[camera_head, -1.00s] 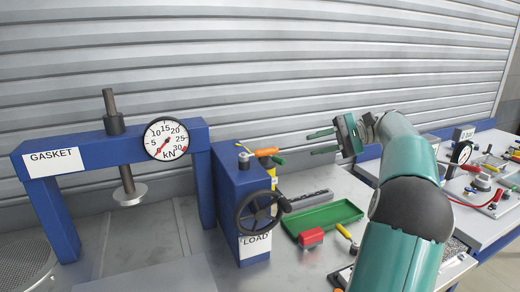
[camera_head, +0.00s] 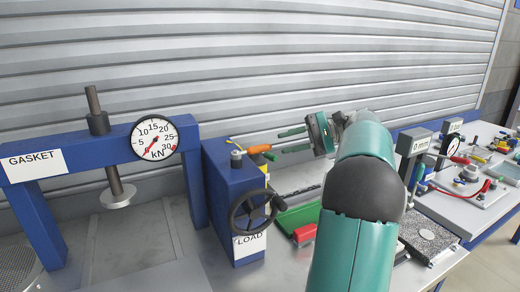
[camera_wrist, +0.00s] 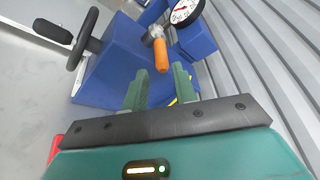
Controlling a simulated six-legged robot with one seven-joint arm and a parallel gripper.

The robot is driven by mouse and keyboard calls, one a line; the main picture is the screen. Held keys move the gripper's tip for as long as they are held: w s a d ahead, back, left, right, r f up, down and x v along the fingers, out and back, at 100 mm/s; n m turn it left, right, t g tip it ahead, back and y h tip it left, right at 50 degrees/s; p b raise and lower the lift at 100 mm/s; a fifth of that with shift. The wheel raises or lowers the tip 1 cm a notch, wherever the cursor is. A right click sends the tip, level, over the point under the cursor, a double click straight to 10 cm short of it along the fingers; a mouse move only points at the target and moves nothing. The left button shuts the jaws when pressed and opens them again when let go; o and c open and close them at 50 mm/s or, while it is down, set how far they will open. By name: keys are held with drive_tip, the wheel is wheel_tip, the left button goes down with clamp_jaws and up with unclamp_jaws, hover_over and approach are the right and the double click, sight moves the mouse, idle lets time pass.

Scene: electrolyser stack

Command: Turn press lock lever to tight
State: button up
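The press lock lever has an orange handle (camera_head: 258,149) on a metal pivot (camera_head: 236,154), on top of the blue block marked LOAD (camera_head: 232,195). The handle points right, toward my gripper. My gripper (camera_head: 281,142) is open and empty, just to the right of the handle's end. In the wrist view the orange handle (camera_wrist: 161,56) lies just past the gap between my green fingers (camera_wrist: 160,84). I cannot tell whether they touch it.
A black handwheel (camera_head: 253,212) sits on the block's front. The GASKET press has a round kN gauge (camera_head: 154,138) with its red needle low. A green tray (camera_head: 297,219) and a red block (camera_head: 304,234) lie to the right. The ribbed wall (camera_head: 300,60) is close behind.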

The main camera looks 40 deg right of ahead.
sight(270, 146)
drive_tip(key=x, duration=0.8)
drive_tip(key=shift+w+a, duration=0.1)
drive_tip(key=shift+w, duration=0.1)
clamp_jaws()
